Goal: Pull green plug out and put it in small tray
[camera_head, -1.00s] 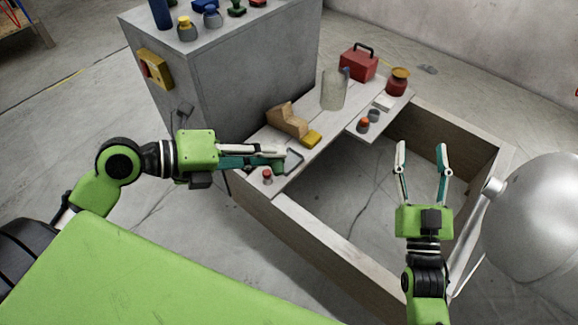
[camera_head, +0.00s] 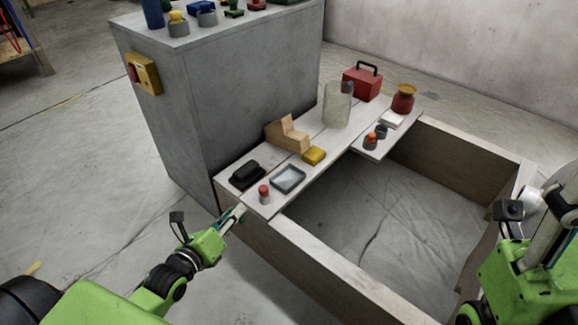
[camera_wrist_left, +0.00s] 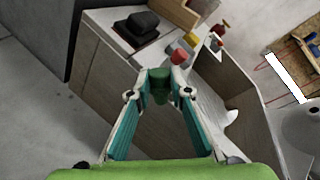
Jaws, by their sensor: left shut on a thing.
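The green plug (camera_wrist_left: 159,86) is between the fingertips of my left gripper (camera_wrist_left: 160,90) in the left wrist view, and the gripper is shut on it. In the head view my left gripper (camera_head: 234,217) is by the near left corner of the wooden bench, and the plug cannot be made out there. The small tray (camera_head: 277,187) lies flat on the bench, up and right of the gripper. It has a dark rim and looks empty. My right gripper (camera_head: 548,225) is at the right edge, seen edge-on, its fingers unclear.
A red-capped bottle (camera_head: 264,194) stands just left of the tray, and a black object (camera_head: 247,175) lies behind it. A yellow block (camera_head: 314,155) and a wooden stepped block (camera_head: 287,135) are farther back. A grey cabinet (camera_head: 240,90) stands behind the bench.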

